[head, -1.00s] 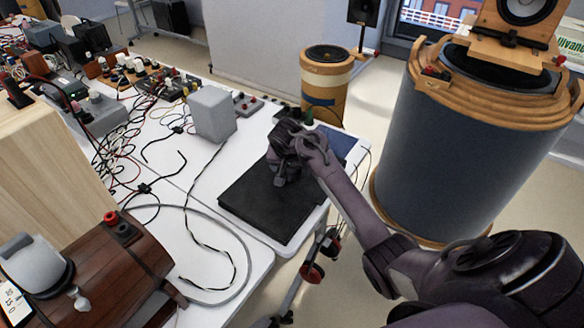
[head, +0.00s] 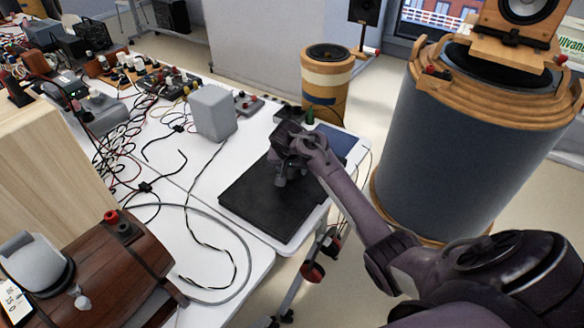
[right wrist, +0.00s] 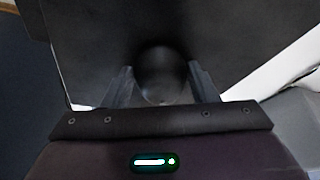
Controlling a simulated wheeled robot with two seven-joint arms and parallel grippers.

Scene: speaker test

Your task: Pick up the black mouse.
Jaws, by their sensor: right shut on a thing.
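The black mouse (right wrist: 161,70) shows in the right wrist view as a dark rounded shape between the two fingers of my right gripper (right wrist: 162,86). The fingers are shut on its sides. In the head view my right gripper (head: 280,181) points down at the closed black laptop (head: 262,212), near its upper right part. The mouse cannot be made out there, being dark and hidden by the gripper. I cannot tell whether the mouse touches the laptop's lid. My left gripper is not in view.
A grey box (head: 212,113) stands on the white table (head: 190,165) behind the laptop. Loose cables lie to the left, and a blue-grey flat panel (head: 337,142) lies behind the gripper. A brown wooden device (head: 95,275) is at front left. A large barrel speaker (head: 450,150) stands right.

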